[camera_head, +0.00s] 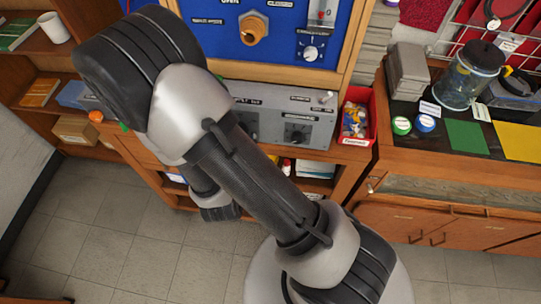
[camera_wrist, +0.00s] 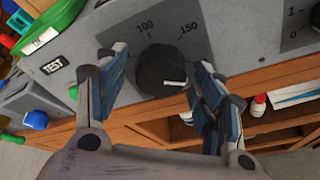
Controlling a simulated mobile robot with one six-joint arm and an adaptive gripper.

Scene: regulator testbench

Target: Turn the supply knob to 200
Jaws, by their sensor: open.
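A black round knob (camera_wrist: 160,72) sits on a grey panel in the wrist view, with the dial marks 100 and 150 above it. A short white line shows at the knob's lower right. No 200 mark is visible; my right finger covers part of the dial on that side. My gripper (camera_wrist: 162,66) is open, with one blue-grey finger on each side of the knob. I cannot tell whether either finger touches it. In the head view the grey box (camera_head: 318,101) with its dials is partly hidden behind my arm, and my gripper is not visible there.
A second dial plate (camera_wrist: 299,22) is at the wrist view's upper right.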

